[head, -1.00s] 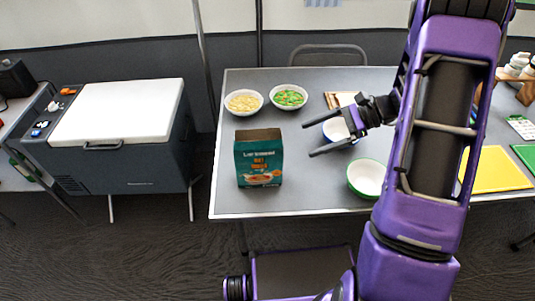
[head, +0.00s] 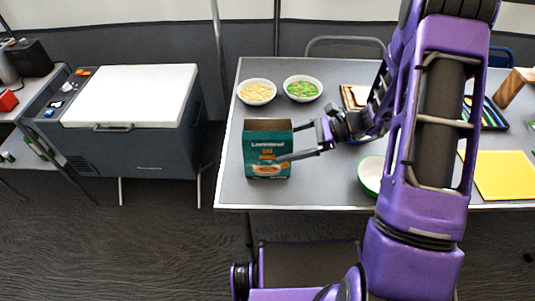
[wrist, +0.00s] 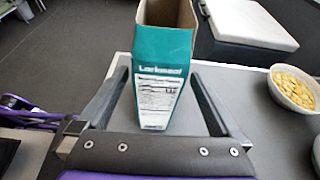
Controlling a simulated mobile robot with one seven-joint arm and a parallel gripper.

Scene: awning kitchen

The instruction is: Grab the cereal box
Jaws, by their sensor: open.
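The teal cereal box (head: 267,146), with an open brown top, stands upright near the left end of the grey table (head: 228,187). My gripper (head: 290,140) is open at the right side of the box in the head view. In the wrist view the box (wrist: 160,90) stands between the two spread fingers of my gripper (wrist: 157,85), its narrow printed side facing the palm. Gaps show between the box and the fingers near their bases; I cannot tell whether the tips touch it.
Two bowls of food, one pale yellow (head: 257,91) and one green and orange (head: 302,88), stand behind the box. A green-rimmed bowl (head: 369,176) is to the right, partly behind my arm. A cooler with a white lid (head: 133,95) stands left of the table.

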